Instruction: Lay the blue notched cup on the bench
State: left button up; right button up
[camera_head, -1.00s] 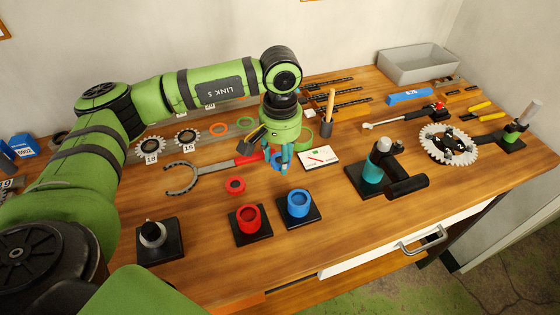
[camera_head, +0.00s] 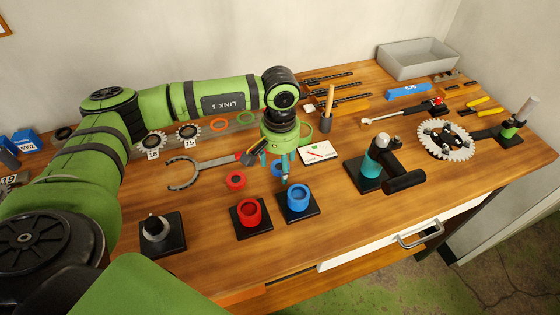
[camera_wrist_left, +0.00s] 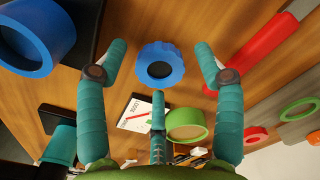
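The blue notched cup (camera_wrist_left: 160,62) shows in the left wrist view as a scalloped blue piece with a dark centre, on the wooden bench. In the head view it (camera_head: 276,168) is partly hidden behind my left gripper (camera_head: 284,178). In the left wrist view my left gripper (camera_wrist_left: 161,58) has its teal fingers spread wide, with a gap between them and the cup. The fingers appear empty, above the bench. My right gripper is not in view.
A plain blue cup (camera_head: 299,201) and a red cup (camera_head: 249,213) stand on black bases in front. A small red cap (camera_head: 235,180) lies left of the gripper. A white card (camera_head: 317,152) and a teal-handled tool (camera_head: 371,172) are to the right. The bench's front strip is clear.

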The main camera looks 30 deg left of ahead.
aim_at(280, 166)
pick_arm(q)
jog(key=shift+r, duration=0.1)
jog(key=shift+r, duration=0.2)
notch_tip(280, 166, up, 12)
jog(key=b, duration=0.3)
jog(key=shift+b, duration=0.35)
